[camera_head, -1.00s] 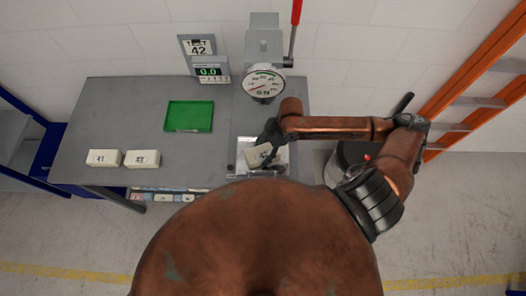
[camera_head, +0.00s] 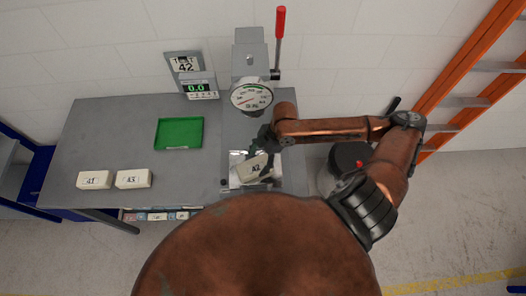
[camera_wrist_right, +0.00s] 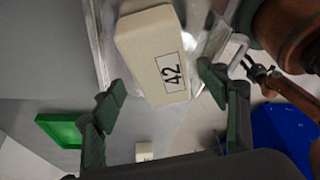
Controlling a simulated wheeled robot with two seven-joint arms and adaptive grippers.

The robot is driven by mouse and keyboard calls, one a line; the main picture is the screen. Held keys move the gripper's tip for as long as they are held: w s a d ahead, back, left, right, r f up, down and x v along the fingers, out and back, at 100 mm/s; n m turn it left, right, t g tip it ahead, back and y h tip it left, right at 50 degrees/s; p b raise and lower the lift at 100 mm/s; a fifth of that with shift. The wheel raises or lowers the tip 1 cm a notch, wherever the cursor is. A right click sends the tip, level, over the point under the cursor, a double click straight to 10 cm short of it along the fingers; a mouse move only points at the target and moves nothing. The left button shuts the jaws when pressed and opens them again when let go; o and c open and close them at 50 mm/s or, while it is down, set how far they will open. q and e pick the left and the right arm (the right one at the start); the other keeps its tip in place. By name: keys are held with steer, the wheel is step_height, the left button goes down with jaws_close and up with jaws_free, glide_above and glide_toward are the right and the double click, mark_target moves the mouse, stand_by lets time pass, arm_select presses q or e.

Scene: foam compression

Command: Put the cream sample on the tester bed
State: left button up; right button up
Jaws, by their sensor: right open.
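The cream sample, a block labelled 42 (camera_head: 254,169), lies over the shiny metal tester bed (camera_head: 234,158), turned slightly relative to its edges. In the right wrist view the cream sample (camera_wrist_right: 155,60) shows its label end towards me, over the bright plate. My right gripper (camera_head: 267,146) is at the sample. In the wrist view its green-grey fingertips (camera_wrist_right: 162,78) are apart, one on either side of the label end, with gaps visible. Whether the sample rests fully flat on the bed I cannot tell. My left gripper is not in view.
The tester's dial gauge (camera_head: 251,97) and red-handled lever (camera_head: 279,40) stand behind the bed. Two other cream blocks (camera_head: 94,180) (camera_head: 133,179) and a green tray (camera_head: 180,133) are on the grey table (camera_head: 95,130). An orange ladder (camera_head: 465,75) leans at right.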

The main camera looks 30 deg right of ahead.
steer(key=v, duration=0.9)
steer(key=shift+f, duration=0.1)
